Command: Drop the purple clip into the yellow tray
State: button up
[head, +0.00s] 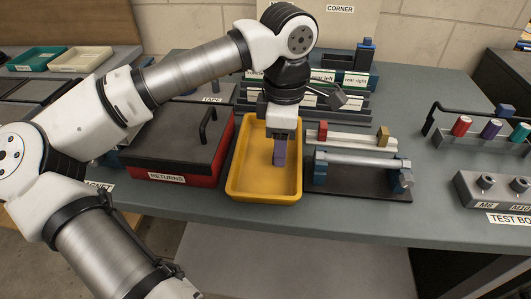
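The yellow tray (235,184) sits near the front edge of the table, in the middle of the head view. My gripper (281,138) points down over the tray, and its lower part covers some of the tray's floor and back rim. The purple clip (280,153) is held upright at the fingertips, within the tray's outline in this view. How high its lower end is above the tray floor I cannot tell. The gripper appears shut on the clip.
A red box with a black handled lid, labelled RETURNS (167,178), stands left of the tray. A fixture with a silver tube (357,160) and red and gold clips stands to the right. Labelled racks (352,80) stand behind.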

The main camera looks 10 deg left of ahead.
notch_tip(320, 180, up, 14)
dwell(0.6)
jog(key=shift+s+f, duration=0.1)
jog(key=shift+f, duration=0.05)
